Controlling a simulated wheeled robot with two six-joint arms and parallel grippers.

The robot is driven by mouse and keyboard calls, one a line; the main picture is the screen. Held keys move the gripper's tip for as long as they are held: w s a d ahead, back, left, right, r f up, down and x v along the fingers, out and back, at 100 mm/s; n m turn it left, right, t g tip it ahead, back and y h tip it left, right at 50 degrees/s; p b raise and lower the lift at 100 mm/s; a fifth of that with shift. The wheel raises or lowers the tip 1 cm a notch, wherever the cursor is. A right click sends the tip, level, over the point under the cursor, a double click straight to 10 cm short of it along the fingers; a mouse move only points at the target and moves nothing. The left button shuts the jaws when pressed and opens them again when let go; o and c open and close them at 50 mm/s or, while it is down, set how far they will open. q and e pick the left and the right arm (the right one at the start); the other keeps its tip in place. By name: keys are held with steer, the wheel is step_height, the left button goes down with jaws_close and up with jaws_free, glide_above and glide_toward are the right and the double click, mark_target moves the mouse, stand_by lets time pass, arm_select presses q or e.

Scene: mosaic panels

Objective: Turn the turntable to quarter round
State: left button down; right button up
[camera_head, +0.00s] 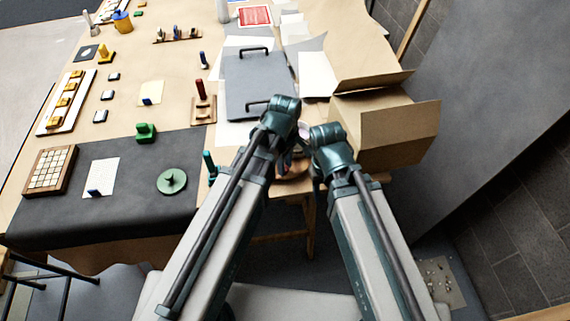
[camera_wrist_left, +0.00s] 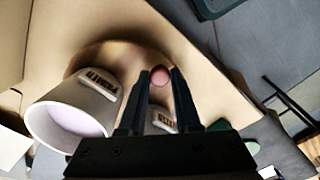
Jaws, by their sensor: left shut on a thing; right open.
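The round brown turntable (camera_head: 292,171) lies at the near table edge in the head view, mostly hidden behind my arms. In the left wrist view, a white cup (camera_wrist_left: 70,115) with a dark label lies to the left of my left gripper (camera_wrist_left: 160,78). A second labelled pale piece (camera_wrist_left: 162,120) shows between its fingers. The left gripper is shut on a small pink knob (camera_wrist_left: 160,75) at its fingertips. The brown surface (camera_wrist_left: 135,52) lies beyond. In the head view, my arms hide the left gripper and the fingers of my right gripper.
An open cardboard box (camera_head: 398,128) stands right of the arms. A grey board (camera_head: 255,80) with black handles lies beyond them. A dark mat (camera_head: 130,215) to the left carries a green disc (camera_head: 172,182) and a wooden grid block (camera_head: 49,171). Several small pieces lie further back.

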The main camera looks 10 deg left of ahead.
arm_select(q)
steer(key=c, duration=0.6)
jaws_free()
steer(key=shift+r, duration=0.15)
step_height(320, 180, up, 14)
steer(key=p, duration=1.3)
steer(key=shift+f+p, duration=0.25)
steer(key=shift+p, duration=0.15)
